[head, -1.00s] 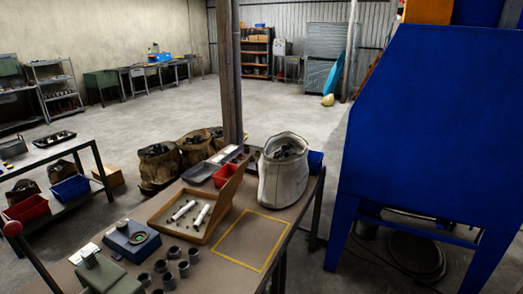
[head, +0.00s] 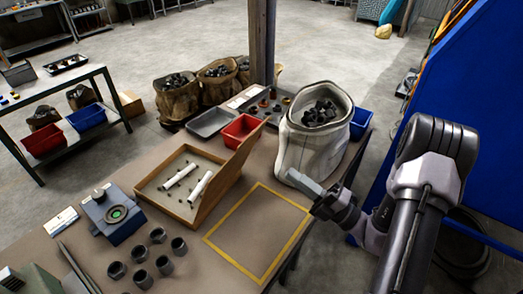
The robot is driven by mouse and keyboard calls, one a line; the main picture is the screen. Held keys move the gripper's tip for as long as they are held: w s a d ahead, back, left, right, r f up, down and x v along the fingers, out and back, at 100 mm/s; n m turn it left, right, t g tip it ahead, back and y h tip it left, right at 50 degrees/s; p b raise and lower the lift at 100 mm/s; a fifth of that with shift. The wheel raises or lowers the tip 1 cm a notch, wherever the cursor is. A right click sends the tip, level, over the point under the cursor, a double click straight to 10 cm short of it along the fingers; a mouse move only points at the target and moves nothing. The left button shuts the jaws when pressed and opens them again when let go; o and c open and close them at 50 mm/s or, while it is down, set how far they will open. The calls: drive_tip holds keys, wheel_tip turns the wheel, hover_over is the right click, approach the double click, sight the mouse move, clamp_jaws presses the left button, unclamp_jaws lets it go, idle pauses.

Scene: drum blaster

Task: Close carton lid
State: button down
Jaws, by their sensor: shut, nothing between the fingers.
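The carton (head: 152,197) is a shallow, light brown box on the workbench. Two white tubes and several small dark pieces lie inside it. Its lid (head: 228,172) stands up, tilted outward, along the carton's right side, so the carton is open. My gripper (head: 300,180) is at the right, near the front of the white sack and above the far edge of the yellow outline. It is shut and empty, apart from the lid and to its right.
A white sack (head: 305,150) of dark pieces stands behind my gripper. A red bin (head: 243,130) sits behind the lid. A yellow taped rectangle (head: 236,262) marks bare bench right of the carton. Grey cups (head: 140,279) and a blue scale (head: 118,225) stand in front.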

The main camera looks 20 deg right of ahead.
sight(244, 143)
drive_tip(key=x, duration=0.4)
drive_tip(key=b+x, duration=0.1)
drive_tip(key=x, duration=0.3)
drive_tip(key=s+x, duration=0.1)
drive_tip(key=x, duration=0.2)
drive_tip(key=shift+w+a+r+b, duration=0.3)
drive_tip(key=shift+w+a, duration=0.05)
drive_tip(key=shift+a, duration=0.3)
drive_tip(key=shift+w+a+r, duration=0.15)
drive_tip(key=shift+w+a, duration=0.1)
drive_tip(key=shift+w, duration=0.05)
